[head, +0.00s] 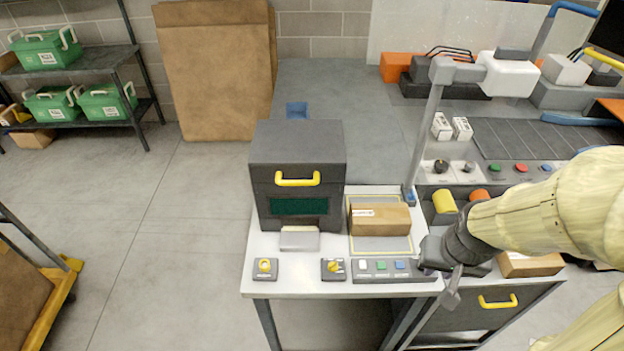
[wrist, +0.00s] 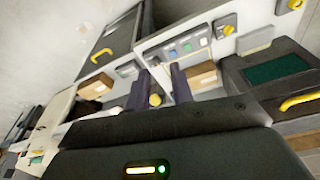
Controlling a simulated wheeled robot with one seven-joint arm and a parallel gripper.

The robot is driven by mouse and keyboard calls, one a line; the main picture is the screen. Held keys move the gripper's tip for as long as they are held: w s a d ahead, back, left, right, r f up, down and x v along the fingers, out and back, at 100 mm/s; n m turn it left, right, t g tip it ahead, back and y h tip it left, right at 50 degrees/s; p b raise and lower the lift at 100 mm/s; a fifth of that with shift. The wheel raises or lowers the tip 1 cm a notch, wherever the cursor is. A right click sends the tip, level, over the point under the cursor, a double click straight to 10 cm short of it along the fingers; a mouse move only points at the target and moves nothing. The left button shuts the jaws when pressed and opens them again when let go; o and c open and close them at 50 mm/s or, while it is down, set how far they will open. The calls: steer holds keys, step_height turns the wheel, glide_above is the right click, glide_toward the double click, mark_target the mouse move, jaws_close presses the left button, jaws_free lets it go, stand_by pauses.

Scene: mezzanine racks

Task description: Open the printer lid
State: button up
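The printer (head: 297,150) is a dark grey box with a yellow handle (head: 298,180) on its front and a dark green window below. Its lid looks closed, and a pale sheet or tray (head: 299,239) sits at its foot. In the wrist view the printer (wrist: 245,70) is at the right, with its yellow handle (wrist: 300,101) near the edge. My gripper (head: 438,283) is to the right of the printer, near the front right corner of the white table, apart from the handle. The wrist view shows its two dark fingers (wrist: 160,82) spread, with nothing held.
A cardboard box (head: 380,219) lies on a mat right of the printer. Knob boxes (head: 265,268) and a button panel (head: 385,270) line the white table's front edge. A drawer (head: 470,315) with a yellow handle is below right. Floor at left is mostly clear.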

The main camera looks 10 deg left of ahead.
stand_by(0.3)
steer(key=w+a+f+m+t+y+b, duration=0.1)
steer(key=w+a+f+t+b, duration=0.25)
steer(key=w+b, duration=0.3)
steer(key=w+a+f+m+t+y+b, duration=0.2)
steer(key=w+f+t+b, duration=0.25)
steer(key=w, duration=0.25)
steer(key=s+a+r+m+y+b, duration=0.1)
steer(key=s+a+y+b, duration=0.1)
steer(key=a+y+b, duration=1)
steer(key=shift+a+m+g+y, duration=0.3)
steer(key=shift+a+m+y, duration=0.1)
steer(key=shift+a+y, duration=0.4)
steer(key=shift+d, duration=0.1)
